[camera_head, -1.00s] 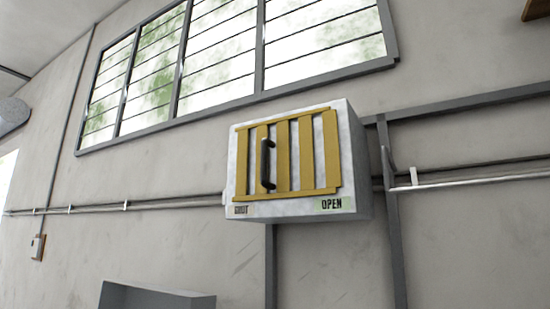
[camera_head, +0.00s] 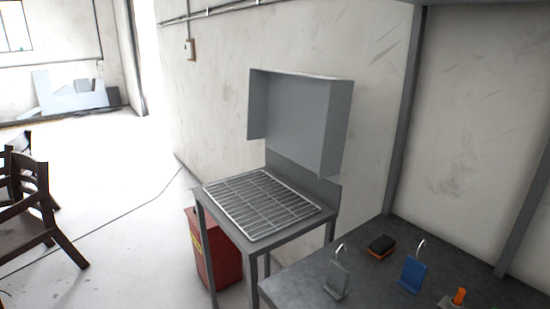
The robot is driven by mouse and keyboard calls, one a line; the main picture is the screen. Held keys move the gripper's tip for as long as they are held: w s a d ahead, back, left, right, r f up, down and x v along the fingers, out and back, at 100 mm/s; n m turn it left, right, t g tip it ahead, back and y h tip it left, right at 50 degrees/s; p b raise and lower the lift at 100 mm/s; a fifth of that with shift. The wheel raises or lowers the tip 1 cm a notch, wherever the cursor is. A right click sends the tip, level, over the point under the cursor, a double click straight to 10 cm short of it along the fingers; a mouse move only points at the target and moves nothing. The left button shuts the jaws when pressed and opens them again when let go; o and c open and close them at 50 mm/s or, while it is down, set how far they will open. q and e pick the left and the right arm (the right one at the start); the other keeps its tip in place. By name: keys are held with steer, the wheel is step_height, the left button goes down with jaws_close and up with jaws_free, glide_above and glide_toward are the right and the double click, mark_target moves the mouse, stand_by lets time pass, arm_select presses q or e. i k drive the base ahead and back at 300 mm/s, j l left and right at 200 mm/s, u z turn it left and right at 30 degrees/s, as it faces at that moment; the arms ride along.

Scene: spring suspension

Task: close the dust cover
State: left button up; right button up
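Neither of my grippers is in view. The wall box with the yellow slatted panel, dark handle and SHUT and OPEN labels, seen a second ago, is outside the present view. Nothing now in view is marked as a dust cover. A grey metal hood (camera_head: 295,115) stands on the back of a grey stand (camera_head: 328,231), above a wire grille (camera_head: 262,204) lying on the stand's top.
A red bin (camera_head: 219,262) stands beneath the stand. A dark workbench (camera_head: 365,285) at lower right carries a grey hooked piece (camera_head: 337,278), a blue hooked piece (camera_head: 413,274) and an orange-black block (camera_head: 381,246). Wooden chairs (camera_head: 35,215) are at left. Open floor lies between.

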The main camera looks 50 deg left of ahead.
mark_target(302, 118)
steer(key=u, duration=1.7)
steer(key=i+j+z, duration=0.15)
steer(key=j, duration=0.45)
steer(key=j+z, duration=0.15)
steer(key=j, duration=0.45)
steer(key=i, duration=0.05)
